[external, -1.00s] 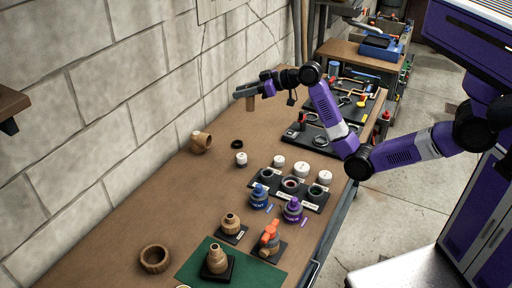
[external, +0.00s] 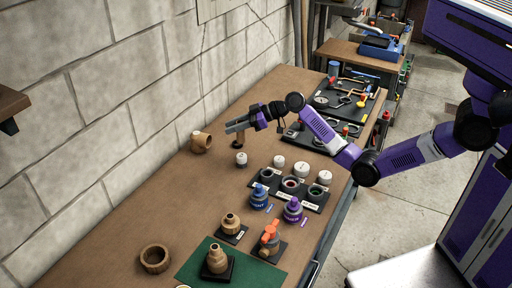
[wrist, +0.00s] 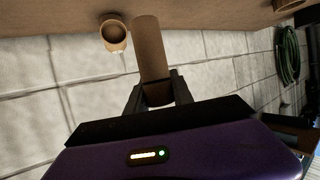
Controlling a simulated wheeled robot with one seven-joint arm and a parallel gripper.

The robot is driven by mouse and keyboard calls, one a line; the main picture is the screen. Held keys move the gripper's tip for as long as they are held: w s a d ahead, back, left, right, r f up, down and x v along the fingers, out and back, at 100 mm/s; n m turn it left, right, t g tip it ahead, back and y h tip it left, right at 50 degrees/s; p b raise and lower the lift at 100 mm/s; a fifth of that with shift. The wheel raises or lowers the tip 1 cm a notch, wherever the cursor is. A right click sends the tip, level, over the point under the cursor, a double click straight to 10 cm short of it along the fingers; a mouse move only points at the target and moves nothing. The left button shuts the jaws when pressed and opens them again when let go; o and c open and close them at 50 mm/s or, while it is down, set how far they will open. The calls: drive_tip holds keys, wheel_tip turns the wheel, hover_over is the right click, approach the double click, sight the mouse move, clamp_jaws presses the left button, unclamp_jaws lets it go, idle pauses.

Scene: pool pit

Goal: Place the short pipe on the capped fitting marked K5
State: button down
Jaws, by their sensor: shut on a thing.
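My gripper (external: 232,128) is shut on the short pipe (wrist: 150,50), a plain brown tube. The pipe runs away from the fingers in the wrist view, and in the external view it hangs below the gripper, above the back part of the bench. A brown fitting (external: 231,222) stands on a small dark plate, and another (external: 217,260) stands on a dark base on the green mat. Blue-capped (external: 259,197) and purple-capped (external: 293,211) fittings stand near the dark sockets. No K5 mark is legible, so I cannot tell which fitting carries it.
An elbow fitting (external: 201,142) lies near the wall and also shows in the wrist view (wrist: 114,38). A small white-topped part (external: 241,160) stands close below my gripper. A brown ring (external: 155,259), an orange-handled valve (external: 270,242) and dark socket blocks (external: 315,200) occupy the bench front.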

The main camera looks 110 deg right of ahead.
wheel_tip(320, 180, down, 7)
drive_tip(key=shift+r, duration=0.2)
drive_tip(key=shift+f, duration=0.1)
drive_tip(key=c, duration=1.1)
unclamp_jaws()
drive_tip(key=v, duration=1.2)
